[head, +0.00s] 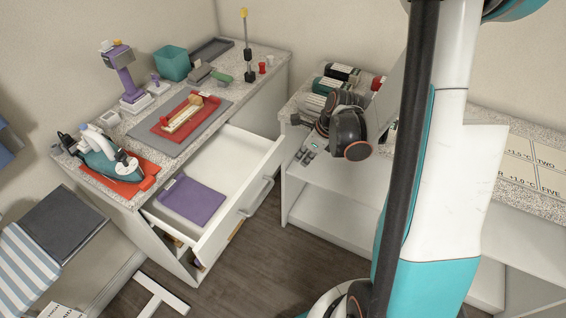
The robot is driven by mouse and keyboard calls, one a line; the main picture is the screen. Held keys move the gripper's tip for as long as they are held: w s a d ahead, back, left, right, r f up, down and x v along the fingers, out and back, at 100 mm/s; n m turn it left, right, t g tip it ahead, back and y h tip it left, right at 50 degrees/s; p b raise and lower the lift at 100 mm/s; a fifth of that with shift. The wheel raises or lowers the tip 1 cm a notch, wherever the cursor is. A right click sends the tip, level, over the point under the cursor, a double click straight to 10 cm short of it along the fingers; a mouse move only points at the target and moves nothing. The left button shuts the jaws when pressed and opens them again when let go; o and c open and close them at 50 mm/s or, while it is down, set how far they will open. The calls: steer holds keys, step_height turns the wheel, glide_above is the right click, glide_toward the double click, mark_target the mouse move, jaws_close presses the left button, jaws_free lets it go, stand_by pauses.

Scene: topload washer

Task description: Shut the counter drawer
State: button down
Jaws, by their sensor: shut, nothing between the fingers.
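The counter drawer (222,160) is pulled well out of the left counter. It is white, with a bar handle (257,197) on its front. A flat purple item (193,201) lies inside near its left end. My gripper (305,156) appears shut and empty, small in the picture. It is to the right of the drawer front, apart from it, by the left end of the right-hand counter. My wrist hides part of that counter.
The left counter (262,62) holds a red tray on a grey mat (213,123), a teal bin (171,63) and a teal-and-white device (105,155). Bottles and boxes (340,73) stand on the right counter. Open wooden floor (235,280) lies before the drawer.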

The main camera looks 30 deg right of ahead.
steer(key=w+a+f+b, duration=0.4)
steer(key=w+f, duration=0.2)
steer(key=f, duration=0.3)
steer(key=shift+a, duration=0.3)
steer(key=shift+w, duration=0.2)
